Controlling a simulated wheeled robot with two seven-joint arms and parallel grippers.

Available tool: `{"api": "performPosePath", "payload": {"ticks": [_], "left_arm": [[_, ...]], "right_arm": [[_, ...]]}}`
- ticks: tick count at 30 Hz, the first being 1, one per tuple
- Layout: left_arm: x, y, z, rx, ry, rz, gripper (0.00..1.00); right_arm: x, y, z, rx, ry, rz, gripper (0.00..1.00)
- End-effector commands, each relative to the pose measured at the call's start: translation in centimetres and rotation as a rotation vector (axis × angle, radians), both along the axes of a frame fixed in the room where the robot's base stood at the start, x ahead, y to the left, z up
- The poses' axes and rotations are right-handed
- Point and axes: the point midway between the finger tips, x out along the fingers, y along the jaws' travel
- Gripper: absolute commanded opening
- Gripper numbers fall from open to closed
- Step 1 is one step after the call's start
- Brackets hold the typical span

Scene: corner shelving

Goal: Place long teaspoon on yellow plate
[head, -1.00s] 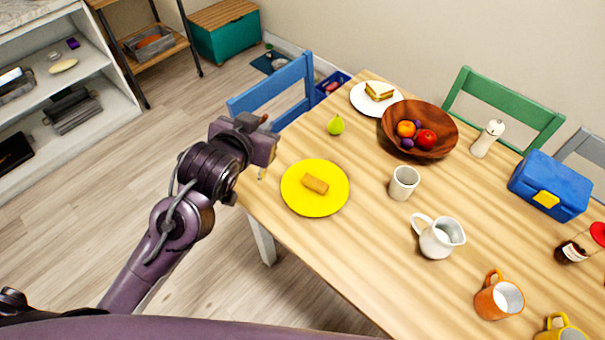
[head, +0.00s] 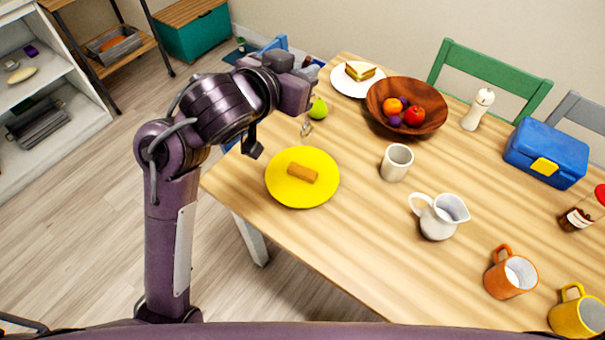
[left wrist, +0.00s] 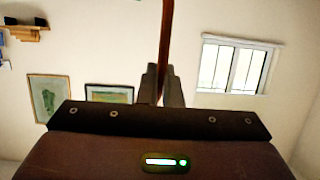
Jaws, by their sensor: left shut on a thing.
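The yellow plate (head: 308,196) lies flat near the table's left edge in the head view, with a small brown roll-shaped piece (head: 302,172) on it. My left gripper (head: 309,82) is above and beyond the plate, near the green pear. It is shut on the long teaspoon (head: 306,128), whose metal end shows below the gripper, above the plate's far edge. In the left wrist view the teaspoon's brown handle (left wrist: 167,40) stands upright between the fingers (left wrist: 163,85). My gripper hides the spoon's middle. My right gripper is not in view.
A white cup (head: 396,164) and a white jug (head: 437,218) stand right of the yellow plate. The table's near left part is clear.

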Motion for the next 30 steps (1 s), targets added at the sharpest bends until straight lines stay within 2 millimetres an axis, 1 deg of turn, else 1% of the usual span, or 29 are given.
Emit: {"api": "performPosePath", "payload": {"ticks": [1, 2, 7, 12, 15, 18, 23, 30], "left_arm": [[0.0, 0.0, -1.3, 0.002, 0.002, 0.001, 0.0], [-0.1, 0.0, -2.0, 0.004, 0.003, 0.001, 0.0], [-0.1, 0.1, -6.7, 0.006, 0.007, 0.002, 0.0], [-0.1, 0.0, -11.0, 0.004, 0.008, 0.0, 0.0], [-0.1, 0.0, -13.1, 0.002, 0.007, 0.001, 0.0], [-0.1, 0.1, -14.5, 0.001, 0.004, 0.003, 0.0], [-0.1, 0.1, -15.6, 0.0, 0.003, 0.002, 0.0], [-0.1, 0.0, -19.1, 0.001, 0.006, 0.002, 0.0]], "right_arm": [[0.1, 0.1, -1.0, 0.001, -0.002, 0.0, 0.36], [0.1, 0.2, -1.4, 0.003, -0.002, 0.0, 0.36], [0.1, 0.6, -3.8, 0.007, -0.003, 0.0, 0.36], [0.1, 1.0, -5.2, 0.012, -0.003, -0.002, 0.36], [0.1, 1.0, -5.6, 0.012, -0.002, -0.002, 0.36], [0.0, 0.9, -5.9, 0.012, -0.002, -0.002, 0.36], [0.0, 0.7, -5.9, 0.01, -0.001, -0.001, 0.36], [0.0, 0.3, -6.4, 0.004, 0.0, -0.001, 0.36]]}}
